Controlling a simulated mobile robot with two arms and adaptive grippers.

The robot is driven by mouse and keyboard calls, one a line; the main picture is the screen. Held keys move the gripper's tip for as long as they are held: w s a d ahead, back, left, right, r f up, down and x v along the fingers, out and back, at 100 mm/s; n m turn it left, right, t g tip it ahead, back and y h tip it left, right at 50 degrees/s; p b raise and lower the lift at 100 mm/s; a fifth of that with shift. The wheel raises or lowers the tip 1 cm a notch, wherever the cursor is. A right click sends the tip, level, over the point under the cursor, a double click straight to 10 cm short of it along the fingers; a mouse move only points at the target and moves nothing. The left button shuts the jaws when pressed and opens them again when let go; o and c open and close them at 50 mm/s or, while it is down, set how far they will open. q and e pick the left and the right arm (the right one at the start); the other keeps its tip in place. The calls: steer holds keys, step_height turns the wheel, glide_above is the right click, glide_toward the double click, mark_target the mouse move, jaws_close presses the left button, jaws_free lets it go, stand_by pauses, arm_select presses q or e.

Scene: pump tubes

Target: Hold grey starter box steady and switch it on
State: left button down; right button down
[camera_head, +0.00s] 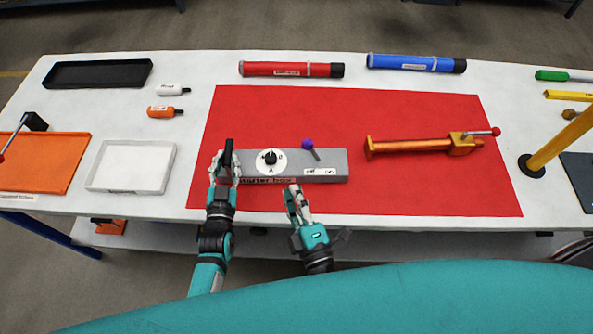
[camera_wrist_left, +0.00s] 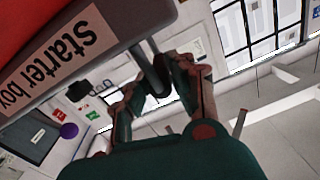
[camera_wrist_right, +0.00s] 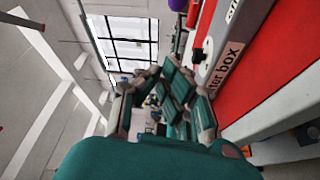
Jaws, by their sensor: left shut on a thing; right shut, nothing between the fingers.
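The grey starter box (camera_head: 335,162) lies on the red mat, with a white dial (camera_head: 270,162) and a lever with a purple knob (camera_head: 307,144). The lever leans left, towards the OFF label (camera_head: 310,172); the ON label (camera_head: 328,172) is to its right. My left gripper (camera_head: 225,165) is shut on the black handle (camera_head: 228,150) at the box's left end. In the left wrist view the fingers (camera_wrist_left: 165,85) close around a dark bar beside the box (camera_wrist_left: 100,30). My right gripper (camera_head: 294,190) is shut and empty at the box's front edge, below the lever.
An orange metal pump-like tool (camera_head: 410,146) lies right of the box on the red mat (camera_head: 420,195). Red (camera_head: 290,69) and blue (camera_head: 415,63) tubes lie at the back. A white tray (camera_head: 131,188) stands left. The mat between box and orange tool is partly clear.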

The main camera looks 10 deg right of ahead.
mark_target(312, 151)
steer(key=w, duration=0.3)
steer(key=w+d, duration=0.1)
steer(key=w, duration=0.6)
steer(key=shift+w+d, duration=0.35)
steer(key=shift+d, duration=0.3)
steer(key=shift+d+r+m, duration=0.15)
steer(key=shift+d+m, duration=0.1)
steer(key=shift+m, duration=0.15)
